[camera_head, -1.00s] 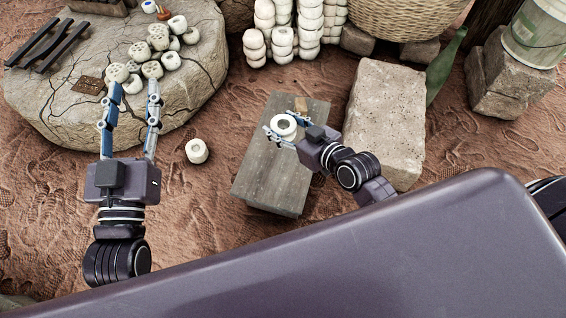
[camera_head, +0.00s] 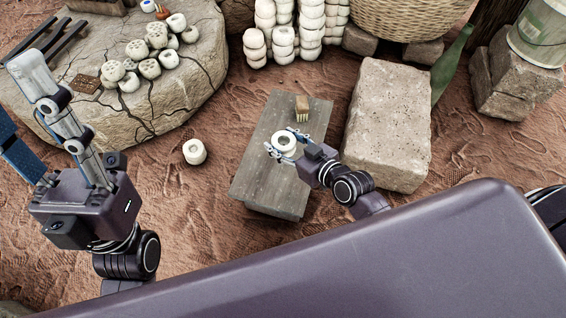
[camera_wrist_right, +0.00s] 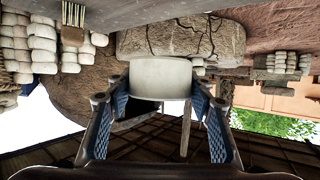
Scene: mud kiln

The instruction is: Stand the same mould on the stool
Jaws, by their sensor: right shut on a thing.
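The mould (camera_head: 284,141) is a pale, round, ring-shaped piece with a dark centre. My right gripper (camera_head: 284,142) is shut on it, with one finger on each side. In the right wrist view the mould (camera_wrist_right: 160,78) shows as a plain upright cylinder between the fingers. The stool (camera_head: 262,183), a grey wooden plank top, lies beneath it in the head view. The wrist view, which is upside down, shows a gap between mould and stool top, so it appears held above. My left gripper (camera_head: 18,95) is open and empty at the left edge.
A small brush (camera_head: 302,107) is at the stool's far end. A large stone block (camera_head: 388,125) stands right of the stool. A similar white piece (camera_head: 195,152) lies on the ground to the left. A cracked boulder (camera_head: 175,100) holds several pale pieces.

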